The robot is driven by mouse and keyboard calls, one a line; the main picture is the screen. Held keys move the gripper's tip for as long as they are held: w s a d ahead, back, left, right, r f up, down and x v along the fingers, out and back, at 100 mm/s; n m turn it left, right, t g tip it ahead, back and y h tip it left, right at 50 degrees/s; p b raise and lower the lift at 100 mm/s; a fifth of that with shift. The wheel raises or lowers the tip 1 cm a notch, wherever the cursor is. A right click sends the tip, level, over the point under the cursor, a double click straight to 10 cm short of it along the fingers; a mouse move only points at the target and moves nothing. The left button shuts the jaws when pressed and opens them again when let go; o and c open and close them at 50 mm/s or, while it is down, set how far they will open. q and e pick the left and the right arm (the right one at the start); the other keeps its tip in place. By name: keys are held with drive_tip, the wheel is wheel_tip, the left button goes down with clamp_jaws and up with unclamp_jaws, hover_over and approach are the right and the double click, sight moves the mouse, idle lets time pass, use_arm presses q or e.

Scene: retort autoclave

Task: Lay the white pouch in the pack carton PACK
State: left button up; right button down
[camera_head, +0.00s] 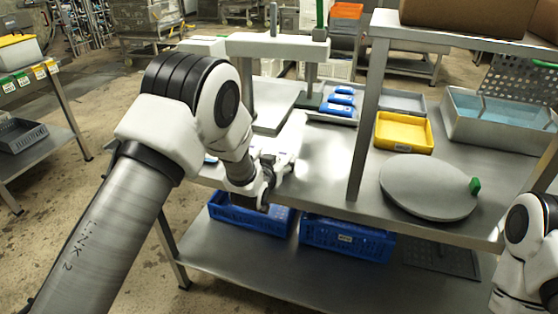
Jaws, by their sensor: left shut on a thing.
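My left gripper (277,167) is over the front part of the steel table, below the white press-like frame. It is shut on a white pouch (293,138), which sticks up and away from the fingers, tilted. The fingertips are partly hidden by the wrist. My right arm shows at the right edge, but its gripper is out of view. I cannot make out a label PACK on any container. A brown carton (470,14) is cut off at the top of the view, on the upper shelf.
A yellow tray (403,147), a grey tray (404,101) and a round grey disc (428,186) with a green knob are on the table. Several blue packs (341,99) lie behind the pouch. A shelf post (368,120) stands right of it. Blue crates (345,238) sit below.

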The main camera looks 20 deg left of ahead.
use_arm(q)
drive_tip(key=shift+s, duration=0.15)
drive_tip(key=o, duration=1.2)
drive_tip(key=shift+f, duration=0.15)
